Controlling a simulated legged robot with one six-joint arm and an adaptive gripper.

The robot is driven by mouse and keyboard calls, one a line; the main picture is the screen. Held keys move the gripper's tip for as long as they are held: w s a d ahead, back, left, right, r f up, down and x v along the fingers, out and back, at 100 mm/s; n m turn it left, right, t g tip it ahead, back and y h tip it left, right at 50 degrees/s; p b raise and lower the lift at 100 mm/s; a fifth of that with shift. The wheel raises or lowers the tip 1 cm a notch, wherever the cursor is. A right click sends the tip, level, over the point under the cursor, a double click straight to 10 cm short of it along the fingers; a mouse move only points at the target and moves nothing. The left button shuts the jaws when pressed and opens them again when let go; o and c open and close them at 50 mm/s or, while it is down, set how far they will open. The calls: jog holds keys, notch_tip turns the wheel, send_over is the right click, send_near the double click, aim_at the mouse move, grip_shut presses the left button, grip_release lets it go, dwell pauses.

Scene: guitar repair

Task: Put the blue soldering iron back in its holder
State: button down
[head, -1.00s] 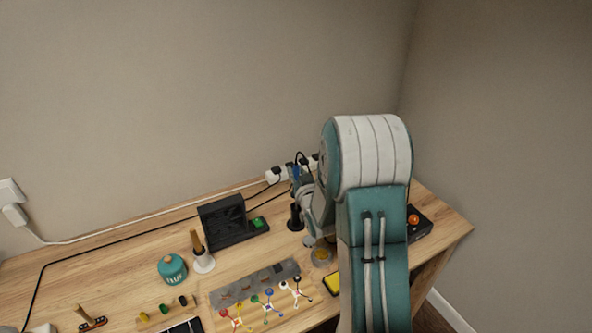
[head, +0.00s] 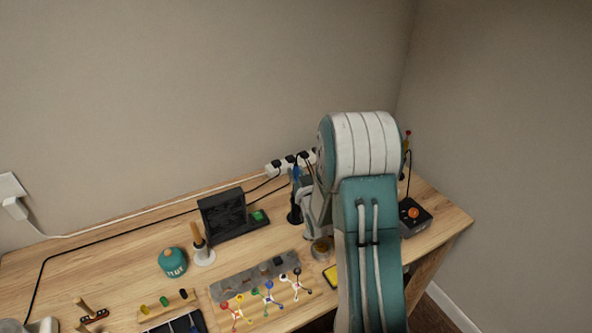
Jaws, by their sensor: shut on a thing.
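The blue soldering iron (head: 296,172) shows as a small blue upright piece at the back of the workbench, just left of my arm. My gripper (head: 301,176) is shut on it; the fingertips are small and partly hidden by my arm. A black holder (head: 294,213) stands on the bench directly below the blue piece. The iron's lower end is too small and dark to tell whether it is inside the holder or just above it.
A white power strip (head: 283,166) with cables is behind the iron. A black fan-like box (head: 223,218) stands to the left. A black station with an orange knob (head: 413,214) is on the right. A white-based brush (head: 204,254) and teal jar (head: 173,262) stand in front.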

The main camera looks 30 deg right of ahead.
jog(key=shift+f, duration=0.2)
jog(key=shift+f, duration=0.6)
jog(key=shift+c, duration=2.3)
grip_release()
jog(key=o, duration=0.5)
jog(key=shift+c, duration=0.2)
jog(key=shift+r, duration=5.45)
